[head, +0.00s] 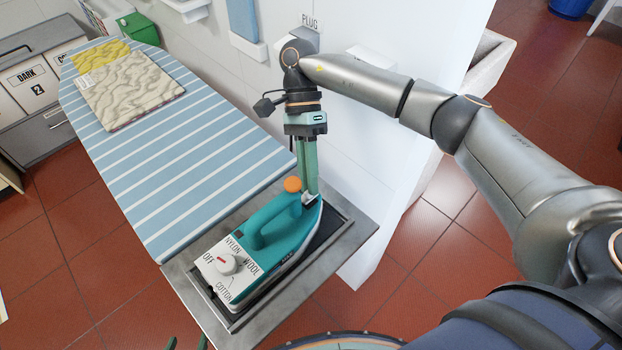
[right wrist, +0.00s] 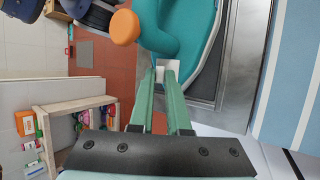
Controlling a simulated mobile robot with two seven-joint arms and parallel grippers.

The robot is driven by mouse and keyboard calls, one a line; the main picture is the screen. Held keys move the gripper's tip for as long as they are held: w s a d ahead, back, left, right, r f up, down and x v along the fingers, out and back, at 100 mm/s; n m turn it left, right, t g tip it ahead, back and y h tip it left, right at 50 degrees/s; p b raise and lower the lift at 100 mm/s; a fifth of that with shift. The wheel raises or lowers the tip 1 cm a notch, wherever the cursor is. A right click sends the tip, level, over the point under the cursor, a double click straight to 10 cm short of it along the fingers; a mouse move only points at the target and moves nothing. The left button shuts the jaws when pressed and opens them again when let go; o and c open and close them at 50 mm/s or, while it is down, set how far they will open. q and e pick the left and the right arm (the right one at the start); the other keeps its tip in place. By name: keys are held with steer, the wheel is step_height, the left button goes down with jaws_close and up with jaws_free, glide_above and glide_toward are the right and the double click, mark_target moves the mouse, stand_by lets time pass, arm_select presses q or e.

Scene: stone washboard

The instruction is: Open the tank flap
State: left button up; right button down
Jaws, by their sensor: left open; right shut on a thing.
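The teal and white iron (head: 290,236) lies on the dark inset of a metal rest (head: 361,228) at the end of the ironing board. Its dial (head: 228,264) faces my side. An orange knob (head: 292,184) stands out near its front, and it also shows in the right wrist view (right wrist: 125,27). The small white tank flap (right wrist: 168,64) is at the front of the iron, between the fingertips. My right gripper (head: 310,196) points down and is shut on the flap, partly hiding it; I cannot tell how far the flap is tilted. My left gripper (head: 187,344) is open, its fingertips just showing at the bottom edge.
The striped ironing board (head: 180,150) reaches back left, with a folded patterned cloth (head: 130,85) at its far end. A white wall (head: 380,150) stands close beyond the iron. A laundry cabinet (head: 40,95) is at the left. Red tiled floor lies around.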

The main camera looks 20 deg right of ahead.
steer(key=shift+w+g, duration=0.1)
steer(key=shift+g, duration=0.2)
steer(key=c, duration=0.9)
jaws_free()
steer(key=shift+p+v, duration=0.5)
steer(key=shift+v, duration=3.25)
steer(key=shift+o, duration=0.3)
